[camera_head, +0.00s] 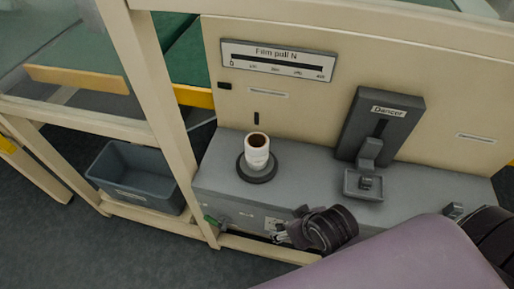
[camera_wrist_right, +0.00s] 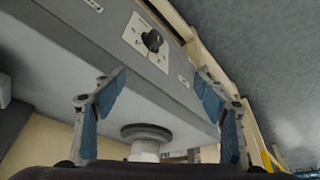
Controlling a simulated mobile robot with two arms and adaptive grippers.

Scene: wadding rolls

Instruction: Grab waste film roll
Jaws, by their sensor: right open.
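The waste film roll (camera_head: 256,156) is a small white roll with a brown core. It stands upright on a dark round base (camera_head: 257,175) on the grey ledge. My right gripper (camera_head: 281,233) is in front of the ledge's front face, below and slightly right of the roll, and apart from it. In the right wrist view the gripper (camera_wrist_right: 160,92) is open, with nothing between its blue-padded fingers. That view looks upside down and shows the base (camera_wrist_right: 146,132) and part of the white roll (camera_wrist_right: 145,149) at the bottom; the rest is hidden. My left gripper is out of view.
A dark "Dancer" unit (camera_head: 381,123) stands on the ledge right of the roll. A grey bin (camera_head: 138,175) sits at left behind a beige frame post (camera_head: 160,110). A panel with a black knob (camera_wrist_right: 152,40) is on the ledge's front. The ledge (camera_head: 312,170) between roll and Dancer is clear.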

